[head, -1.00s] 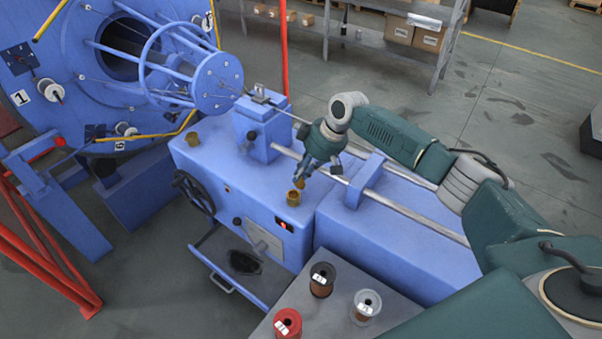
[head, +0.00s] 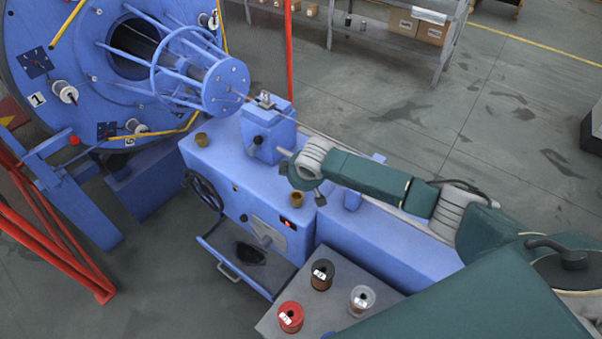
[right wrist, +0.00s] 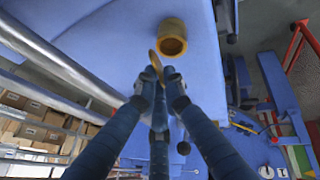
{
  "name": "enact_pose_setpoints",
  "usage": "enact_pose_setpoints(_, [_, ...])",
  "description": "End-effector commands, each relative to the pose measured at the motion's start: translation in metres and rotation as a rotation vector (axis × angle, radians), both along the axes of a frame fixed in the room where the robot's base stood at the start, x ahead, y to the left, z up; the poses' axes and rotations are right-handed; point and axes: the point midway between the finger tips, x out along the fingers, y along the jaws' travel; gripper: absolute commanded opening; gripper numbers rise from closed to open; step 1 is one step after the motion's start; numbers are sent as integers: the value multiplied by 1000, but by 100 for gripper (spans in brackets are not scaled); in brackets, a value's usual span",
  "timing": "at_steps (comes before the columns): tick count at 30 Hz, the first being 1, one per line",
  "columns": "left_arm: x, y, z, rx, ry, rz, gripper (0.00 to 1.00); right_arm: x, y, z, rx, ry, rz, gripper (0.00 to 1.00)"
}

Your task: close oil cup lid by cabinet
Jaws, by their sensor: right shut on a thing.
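A brass oil cup (head: 297,198) stands on the blue machine housing near its front edge. It also shows in the right wrist view (right wrist: 173,38), with its round opening uncovered. Its lid (right wrist: 155,62), a thin brass disc, stands tilted beside the rim, at the fingertips. My right gripper (right wrist: 161,84) is shut on the lid. In the head view my wrist and forearm hide most of this gripper and the lid. A second brass cup (head: 202,139) sits farther back left on the housing. My left gripper is not in view.
An open drawer (head: 247,258) sticks out below the housing, beside a black handwheel (head: 203,191). Several wire spools stand on a grey table (head: 328,299) in front. The strander's blue drum (head: 111,70) fills the back left. A blue block (head: 268,130) rises behind the cup.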

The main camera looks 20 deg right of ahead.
Motion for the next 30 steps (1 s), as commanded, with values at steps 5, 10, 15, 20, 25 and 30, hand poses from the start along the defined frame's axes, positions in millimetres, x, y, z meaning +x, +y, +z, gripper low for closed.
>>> enact_pose_setpoints(5, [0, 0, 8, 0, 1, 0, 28, -3, 6, -1, -69, -40, 2, 0])
enact_pose_setpoints(10, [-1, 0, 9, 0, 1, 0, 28, -3, 7, -2, -106, -63, 1, 0])
enact_pose_setpoints(15, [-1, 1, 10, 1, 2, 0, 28, -3, 7, -3, -118, -70, 1, 0])
enact_pose_setpoints(20, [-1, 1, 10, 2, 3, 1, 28, -3, 7, -3, -119, -70, 0, 0])
enact_pose_setpoints(25, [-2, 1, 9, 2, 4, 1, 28, -3, 6, -3, -118, -69, 1, 14])
enact_pose_setpoints(30, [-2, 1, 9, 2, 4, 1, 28, -3, 6, -3, -119, -70, 0, 28])
